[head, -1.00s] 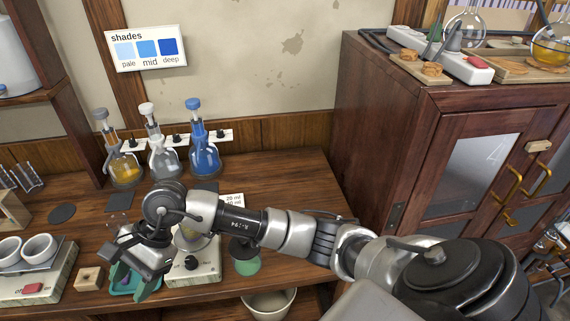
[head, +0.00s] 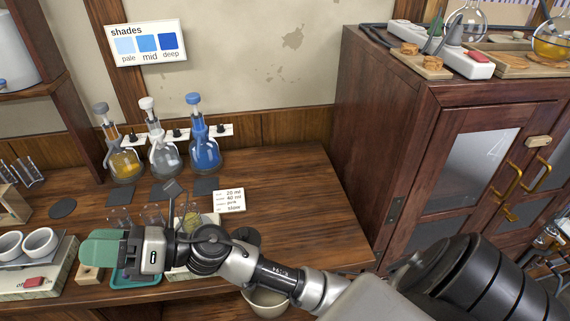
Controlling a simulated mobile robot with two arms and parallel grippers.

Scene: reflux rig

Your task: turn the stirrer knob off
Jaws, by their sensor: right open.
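My right gripper (head: 103,249), with green fingers, is at the lower left of the head view, pointing left above the bench. The fingers are seen side-on, so any gap between them is hard to see; the gripper is open. The cream stirrer box (head: 178,273) is mostly hidden behind my right wrist. Its knob is hidden. A small glass vessel with yellowish contents (head: 190,219) shows just above the wrist. My left gripper is not in view.
A teal tray (head: 135,283) and a wooden block (head: 89,274) lie under the gripper. A cream device with a red switch (head: 35,281) is at left. Dispenser bottles (head: 205,152) stand at the back. The bench right of the label card (head: 229,201) is clear.

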